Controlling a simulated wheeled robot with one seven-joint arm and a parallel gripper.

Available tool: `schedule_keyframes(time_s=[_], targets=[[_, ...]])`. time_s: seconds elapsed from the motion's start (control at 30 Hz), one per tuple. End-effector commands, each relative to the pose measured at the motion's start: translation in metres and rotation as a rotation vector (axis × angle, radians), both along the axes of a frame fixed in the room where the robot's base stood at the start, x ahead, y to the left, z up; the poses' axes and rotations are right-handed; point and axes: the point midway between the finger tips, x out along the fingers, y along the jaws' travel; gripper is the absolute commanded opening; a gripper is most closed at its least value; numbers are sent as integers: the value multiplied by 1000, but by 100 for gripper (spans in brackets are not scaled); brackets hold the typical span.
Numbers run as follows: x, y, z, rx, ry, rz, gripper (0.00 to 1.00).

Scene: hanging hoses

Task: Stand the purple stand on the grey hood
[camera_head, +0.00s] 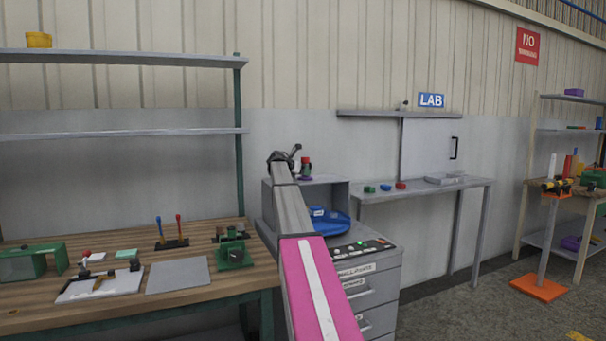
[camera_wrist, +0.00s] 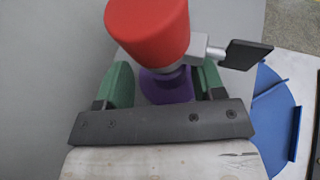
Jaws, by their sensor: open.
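The purple stand (camera_head: 305,179) is upright on top of the grey hood (camera_head: 331,180) in the head view. A red-topped piece (camera_head: 305,161) rises above it. In the wrist view the purple stand (camera_wrist: 166,88) shows below the red cylinder (camera_wrist: 148,27), which hides part of it. A silver and black fitting (camera_wrist: 247,54) juts out to the right. My gripper (camera_wrist: 163,86) is open, with one green finger on each side of the stand. I cannot tell whether the fingers touch it. The grey hood top (camera_wrist: 245,15) lies beneath.
A blue round tray (camera_head: 338,229) sits in front of the hood on the grey drawer cabinet (camera_head: 378,262). A wooden bench (camera_head: 120,311) with tools is at left. A grey shelf table (camera_head: 425,188) with small coloured blocks is at right.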

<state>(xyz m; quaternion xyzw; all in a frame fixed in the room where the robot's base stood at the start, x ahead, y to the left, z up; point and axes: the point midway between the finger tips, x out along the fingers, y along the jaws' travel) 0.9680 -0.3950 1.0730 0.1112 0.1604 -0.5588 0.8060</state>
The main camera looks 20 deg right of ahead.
Motion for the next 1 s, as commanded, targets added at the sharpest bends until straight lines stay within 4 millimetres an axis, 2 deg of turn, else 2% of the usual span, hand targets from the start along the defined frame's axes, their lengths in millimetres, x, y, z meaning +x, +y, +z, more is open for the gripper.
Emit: schedule_keyframes(time_s=[0.3,0.5,0.7,1.0], targets=[[-22,54,23,0,-1,2,62],[-32,82,35,0,0,1,62],[-36,95,42,0,0,0,62],[-37,97,43,0,0,-1,62]])
